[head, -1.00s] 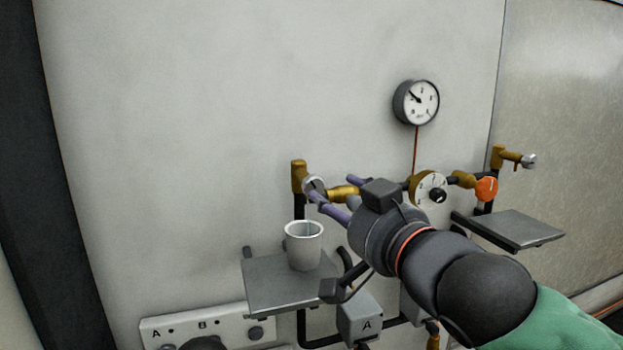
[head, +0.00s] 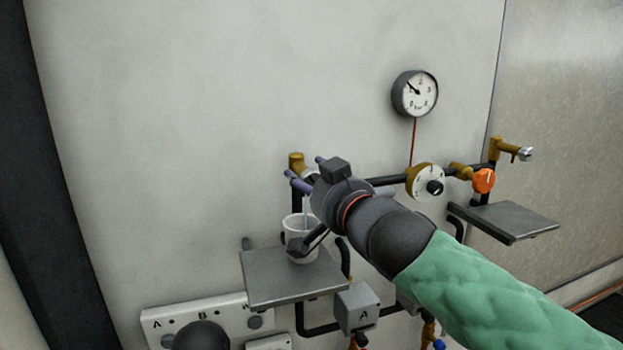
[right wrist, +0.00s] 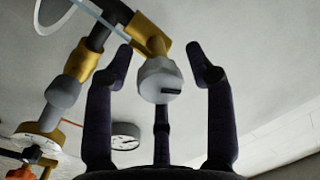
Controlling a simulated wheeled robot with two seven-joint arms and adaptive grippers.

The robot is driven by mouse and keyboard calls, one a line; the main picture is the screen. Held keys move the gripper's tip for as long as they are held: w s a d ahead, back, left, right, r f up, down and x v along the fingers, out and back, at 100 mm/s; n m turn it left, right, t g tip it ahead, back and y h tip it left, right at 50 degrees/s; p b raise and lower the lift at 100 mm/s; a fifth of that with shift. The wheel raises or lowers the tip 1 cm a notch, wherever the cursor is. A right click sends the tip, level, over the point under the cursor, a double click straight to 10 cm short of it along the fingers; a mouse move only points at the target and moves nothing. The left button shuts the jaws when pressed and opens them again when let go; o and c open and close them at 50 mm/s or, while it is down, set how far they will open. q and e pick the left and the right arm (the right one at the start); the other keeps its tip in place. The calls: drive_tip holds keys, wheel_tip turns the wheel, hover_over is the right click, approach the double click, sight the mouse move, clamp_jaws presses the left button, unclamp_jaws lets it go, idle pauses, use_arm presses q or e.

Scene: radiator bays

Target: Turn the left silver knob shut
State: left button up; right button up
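The left silver knob (right wrist: 158,80) sits on the left brass tap (head: 297,162). In the right wrist view it lies between the spread fingers, with a dark slot on its face. My right gripper (right wrist: 165,75) is open around it, with gaps visible on both sides. In the head view my right gripper (head: 302,178) reaches the tap from the right and mostly hides the knob. A thin pale stream falls from the tap into a white cup (head: 295,226), partly hidden by the gripper. My left gripper is not in view.
The cup stands on a grey shelf (head: 290,285). To the right are a white dial (head: 428,181), an orange knob (head: 483,180), another silver knob (head: 525,154) and an empty shelf (head: 510,220). A gauge (head: 414,93) hangs above. Pipes and a grey box marked A (head: 357,308) lie below.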

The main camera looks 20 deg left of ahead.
drive_tip(key=shift+s+d+r, duration=0.1)
drive_tip(key=c, duration=0.8)
drive_tip(key=shift+r+n, duration=0.1)
drive_tip(key=shift+n, duration=0.2)
drive_tip(key=shift+n+p, duration=0.5)
drive_tip(key=shift+n, duration=0.3)
drive_tip(key=n, duration=0.2)
drive_tip(key=shift+r+n, duration=0.1)
drive_tip(key=shift+n, duration=0.2)
drive_tip(key=n+h, duration=0.1)
drive_tip(key=n, duration=0.2)
drive_tip(key=shift+p, duration=0.35)
drive_tip(key=shift+n, duration=1.6)
